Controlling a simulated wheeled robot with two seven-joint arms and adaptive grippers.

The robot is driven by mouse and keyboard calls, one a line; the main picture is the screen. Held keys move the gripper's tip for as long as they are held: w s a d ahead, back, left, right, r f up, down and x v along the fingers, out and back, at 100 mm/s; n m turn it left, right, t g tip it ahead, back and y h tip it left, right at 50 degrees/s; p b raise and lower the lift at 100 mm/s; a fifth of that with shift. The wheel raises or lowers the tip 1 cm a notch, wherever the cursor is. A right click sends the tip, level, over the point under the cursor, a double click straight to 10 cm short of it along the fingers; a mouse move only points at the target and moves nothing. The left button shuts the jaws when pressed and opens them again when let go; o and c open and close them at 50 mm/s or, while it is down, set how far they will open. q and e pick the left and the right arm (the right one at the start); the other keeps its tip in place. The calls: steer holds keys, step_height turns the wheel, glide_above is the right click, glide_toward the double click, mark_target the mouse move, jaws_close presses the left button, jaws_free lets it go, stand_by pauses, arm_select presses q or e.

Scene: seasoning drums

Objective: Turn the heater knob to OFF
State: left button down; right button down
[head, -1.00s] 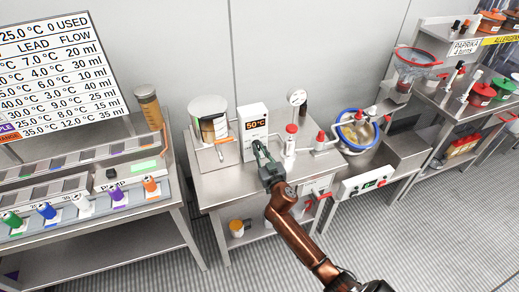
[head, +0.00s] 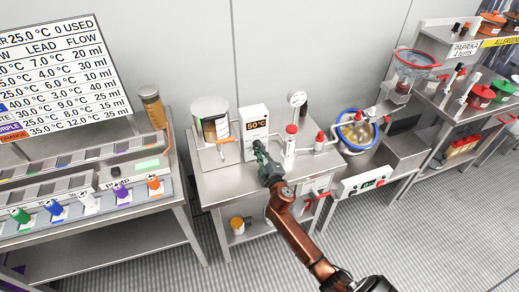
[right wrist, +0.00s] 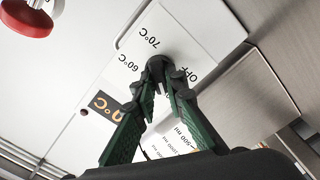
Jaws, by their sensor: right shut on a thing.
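The heater (head: 254,134) is a white box on the middle steel table, with a display (head: 256,124) reading 50°C in orange. My right gripper (head: 261,148) is at the lower front of the heater. In the right wrist view the heater face (right wrist: 170,30) shows the labels 70°C, 60°C and OFF around a small dark knob (right wrist: 156,63). The right gripper's green-black fingers (right wrist: 160,72) converge on the knob and are shut on it. The fingers cover part of the knob, so its pointing direction cannot be told. My left gripper is not in view.
A glass vessel (head: 209,125) with brown content stands left of the heater. Red-capped white fittings (head: 290,140) and a gauge (head: 297,98) stand close on its right, with a blue-rimmed bowl (head: 357,131) beyond.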

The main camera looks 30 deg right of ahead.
steer(key=n, duration=0.4)
steer(key=n+p, duration=0.1)
steer(key=n, duration=0.7)
steer(key=shift+f, duration=0.25)
steer(key=shift+n, duration=0.4)
steer(key=c, duration=2)
jaws_free()
steer(key=shift+o, duration=0.2)
steer(key=v, duration=1.2)
